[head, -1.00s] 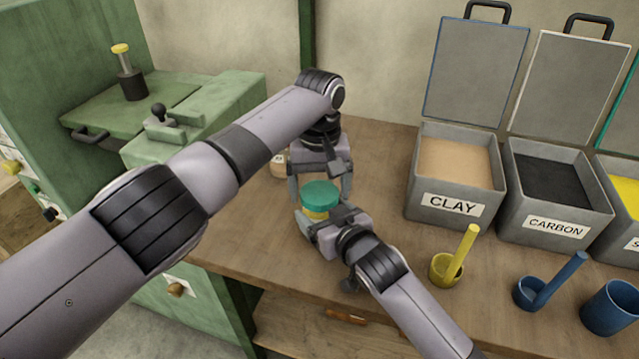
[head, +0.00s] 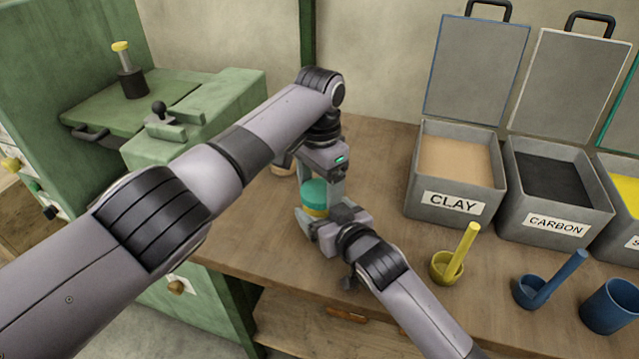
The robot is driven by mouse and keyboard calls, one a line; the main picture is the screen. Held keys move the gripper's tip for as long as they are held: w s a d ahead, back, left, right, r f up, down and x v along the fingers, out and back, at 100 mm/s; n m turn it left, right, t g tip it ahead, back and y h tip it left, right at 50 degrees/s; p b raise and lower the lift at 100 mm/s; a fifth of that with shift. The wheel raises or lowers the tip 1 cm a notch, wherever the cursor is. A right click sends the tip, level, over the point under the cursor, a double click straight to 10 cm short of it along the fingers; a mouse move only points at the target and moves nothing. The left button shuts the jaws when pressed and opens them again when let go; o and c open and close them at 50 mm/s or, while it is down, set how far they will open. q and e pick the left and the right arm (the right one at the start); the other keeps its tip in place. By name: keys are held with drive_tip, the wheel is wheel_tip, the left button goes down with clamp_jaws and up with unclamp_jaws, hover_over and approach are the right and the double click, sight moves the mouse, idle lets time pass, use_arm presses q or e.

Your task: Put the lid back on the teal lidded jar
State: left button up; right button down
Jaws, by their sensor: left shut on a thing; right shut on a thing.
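My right gripper (head: 318,219) comes from the lower right and is shut on the jar low down. The fingers hide much of both, and I cannot tell whether the lid sits fully on the rim.
A small container (head: 282,167) is partly hidden behind my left arm. The CLAY box (head: 449,207) and CARBON box (head: 556,228) stand open to the right.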

use_arm(q)
drive_tip(key=shift+m, duration=0.5)
drive_tip(key=o, duration=1.1)
drive_tip(key=shift+o, duration=0.2)
drive_tip(key=shift+r, duration=2.3)
drive_tip(key=shift+c, duration=0.3)
wheel_tip(320, 180, up, 2)
drive_tip(key=n, duration=0.5)
drive_tip(key=r+n, duration=0.1)
drive_tip(key=n, duration=0.1)
drive_tip(key=shift+r, duration=0.25)
drive_tip(key=shift+f, duration=4.05)
